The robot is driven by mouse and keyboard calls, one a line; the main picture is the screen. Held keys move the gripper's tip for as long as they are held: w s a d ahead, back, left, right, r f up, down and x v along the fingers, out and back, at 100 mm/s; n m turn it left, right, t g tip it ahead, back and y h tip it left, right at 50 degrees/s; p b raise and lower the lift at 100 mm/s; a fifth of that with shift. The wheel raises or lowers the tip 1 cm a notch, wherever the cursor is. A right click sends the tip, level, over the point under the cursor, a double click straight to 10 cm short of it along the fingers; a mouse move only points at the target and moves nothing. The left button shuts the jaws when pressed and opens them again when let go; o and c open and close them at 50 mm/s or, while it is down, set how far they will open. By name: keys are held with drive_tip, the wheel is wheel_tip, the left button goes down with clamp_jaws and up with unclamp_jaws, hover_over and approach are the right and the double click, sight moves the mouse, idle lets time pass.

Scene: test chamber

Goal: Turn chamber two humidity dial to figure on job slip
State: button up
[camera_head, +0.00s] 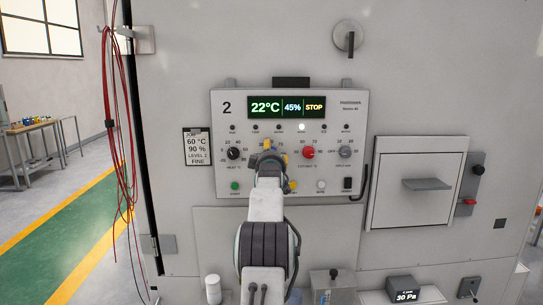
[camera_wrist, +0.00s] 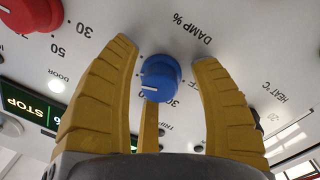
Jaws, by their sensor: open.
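The chamber two panel (camera_head: 290,180) reads 22°C, 45% and STOP. The job slip (camera_head: 197,147) left of it reads 60 °C, 90 %, LEVEL 2, FINE. In the wrist view, the blue dial (camera_wrist: 160,78) sits by the printed DAMP % label, between the yellow fingers of my open gripper (camera_wrist: 168,52). A gap shows on its right; the left finger is close, and I cannot tell whether it touches. A pale mark is on the dial's lower face; its exact setting is unclear. In the head view my gripper (camera_head: 268,157) hides this dial.
A black heat dial (camera_head: 233,153) is left of my gripper, a red dial (camera_head: 308,153) and a grey dial (camera_head: 345,152) right. Buttons line the panel. A hatch with a handle (camera_head: 427,184) protrudes at right. Red cables (camera_head: 119,130) hang at left.

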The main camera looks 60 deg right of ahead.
clamp_jaws()
idle(0.4)
drive_tip(key=shift+a+m+b, duration=0.1)
drive_tip(key=shift+m+b, duration=0.45)
drive_tip(key=shift+m, duration=2.25)
drive_tip(key=shift+c, duration=1.4)
unclamp_jaws()
drive_tip(key=shift+w, duration=0.1)
drive_tip(key=shift+o, duration=1.3)
